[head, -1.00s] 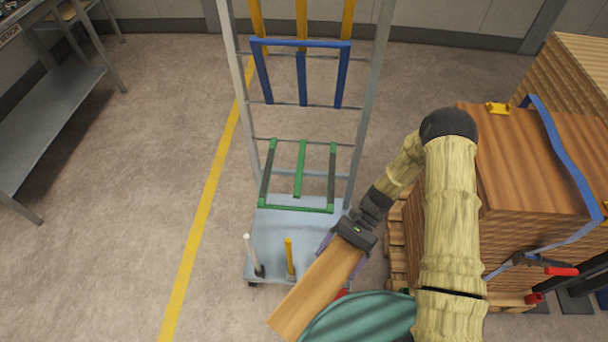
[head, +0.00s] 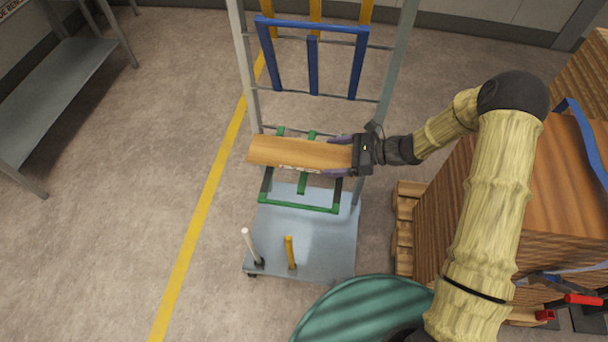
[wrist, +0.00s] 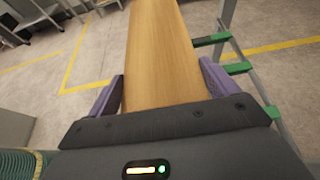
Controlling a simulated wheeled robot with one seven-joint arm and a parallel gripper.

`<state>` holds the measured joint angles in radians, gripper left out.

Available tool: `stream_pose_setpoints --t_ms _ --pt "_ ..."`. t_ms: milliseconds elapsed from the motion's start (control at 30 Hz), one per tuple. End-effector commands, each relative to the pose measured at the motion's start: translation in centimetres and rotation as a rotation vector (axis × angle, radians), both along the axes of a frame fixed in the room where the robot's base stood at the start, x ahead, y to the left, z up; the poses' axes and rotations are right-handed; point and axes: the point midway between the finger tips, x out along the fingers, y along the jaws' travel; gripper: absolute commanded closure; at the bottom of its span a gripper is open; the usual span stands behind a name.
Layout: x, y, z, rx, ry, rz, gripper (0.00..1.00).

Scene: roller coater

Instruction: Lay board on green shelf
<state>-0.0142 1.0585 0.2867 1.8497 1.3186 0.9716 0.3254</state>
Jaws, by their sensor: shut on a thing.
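My gripper (head: 343,155) is shut on the right end of a brown wooden board (head: 295,153), which it holds roughly level and crosswise. In the head view the board covers the back part of the green shelf (head: 300,203) on the trolley rack. The shelf's front bar and parts of its arms show below the board. I cannot tell for sure whether the board touches the shelf. In the wrist view the board (wrist: 160,50) runs away from me between the purple fingers. Green shelf arms (wrist: 237,68) show to its right, apart from it.
A blue shelf (head: 312,60) sits higher on the rack, with yellow bars above it. The grey trolley base (head: 310,240) carries a white post and a yellow post (head: 289,250). A strapped board stack (head: 560,190) stands at right. A metal bench stands at left.

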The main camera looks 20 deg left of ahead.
Motion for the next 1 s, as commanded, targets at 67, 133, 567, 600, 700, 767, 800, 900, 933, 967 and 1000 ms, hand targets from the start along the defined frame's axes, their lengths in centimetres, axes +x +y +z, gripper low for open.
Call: stream_pose_setpoints --t_ms 67,133,567,600,700,767,800,900,933,967,1000 --pt "0.0 0.0 -0.1 0.002 0.001 0.001 0.47" --pt "-0.1 0.1 -0.7 0.002 0.002 0.001 0.47" --pt "0.0 0.0 -6.3 0.002 0.0 0.001 0.47" --pt "0.0 0.0 -6.3 0.002 0.0 0.0 0.47" --pt "0.0 0.0 -6.2 0.002 -0.001 0.002 0.47" --pt "-0.1 0.1 -6.2 0.002 -0.001 0.005 0.47" --pt "-0.1 0.2 -6.3 0.002 -0.001 0.005 0.47" --pt "-0.2 0.3 -7.1 0.002 0.002 0.008 0.47" --pt "-0.3 0.4 -7.5 0.001 0.003 0.009 0.47" --pt "-0.3 0.4 -7.9 0.001 0.003 0.01 0.47" --pt "-0.3 0.4 -8.5 0.002 0.002 0.01 0.47"
